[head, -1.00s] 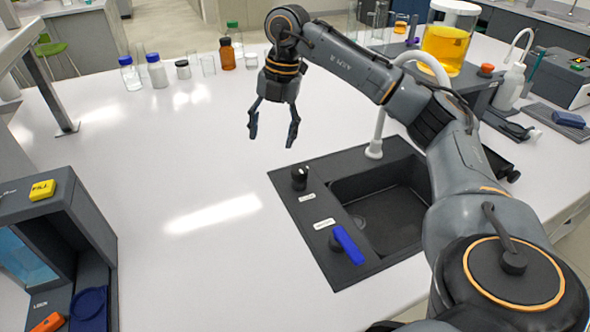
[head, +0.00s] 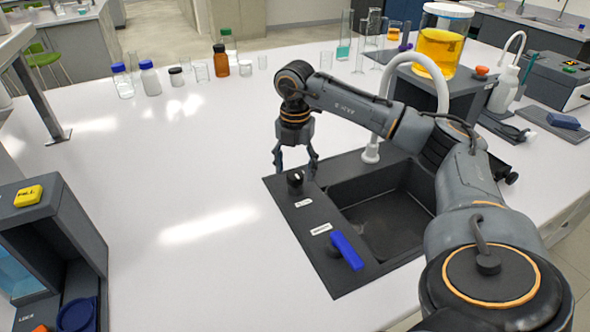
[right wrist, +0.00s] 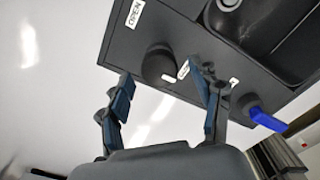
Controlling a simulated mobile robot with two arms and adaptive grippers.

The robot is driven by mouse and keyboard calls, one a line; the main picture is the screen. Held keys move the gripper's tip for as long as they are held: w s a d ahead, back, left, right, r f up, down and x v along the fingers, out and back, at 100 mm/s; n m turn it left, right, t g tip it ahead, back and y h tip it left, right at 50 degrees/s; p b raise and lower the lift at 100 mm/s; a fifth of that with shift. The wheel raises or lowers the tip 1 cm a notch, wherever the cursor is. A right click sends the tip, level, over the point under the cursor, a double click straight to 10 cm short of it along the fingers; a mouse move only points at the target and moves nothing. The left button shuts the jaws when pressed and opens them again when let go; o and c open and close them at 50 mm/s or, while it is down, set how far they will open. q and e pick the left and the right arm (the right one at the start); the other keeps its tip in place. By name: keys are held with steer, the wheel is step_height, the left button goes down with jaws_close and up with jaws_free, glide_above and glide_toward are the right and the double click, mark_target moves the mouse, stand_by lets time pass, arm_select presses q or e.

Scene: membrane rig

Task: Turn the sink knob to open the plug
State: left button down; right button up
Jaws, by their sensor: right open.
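The sink knob (head: 295,180) is a small black round knob with a white mark, on the black sink deck's far left corner. It also shows in the right wrist view (right wrist: 158,62), just beyond my fingertips. My right gripper (head: 296,166) is open and empty, pointing down close to the knob. In the right wrist view the gripper (right wrist: 164,84) has its fingers spread to either side of the knob's near side. Whether they touch it I cannot tell. A label reading OPEN (right wrist: 136,13) is beside the knob. The black basin (head: 395,222) looks empty. My left gripper is not in view.
A blue lever (head: 346,250) stands on the deck's front part. A white curved faucet (head: 443,85) rises behind the basin. Bottles and jars (head: 220,61) stand at the back. A dark cabinet (head: 65,235) is at left. The white counter (head: 180,180) between is clear.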

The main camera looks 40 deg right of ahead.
steer(key=shift+f, duration=0.65)
steer(key=c, duration=1.1)
steer(key=shift+c, duration=0.2)
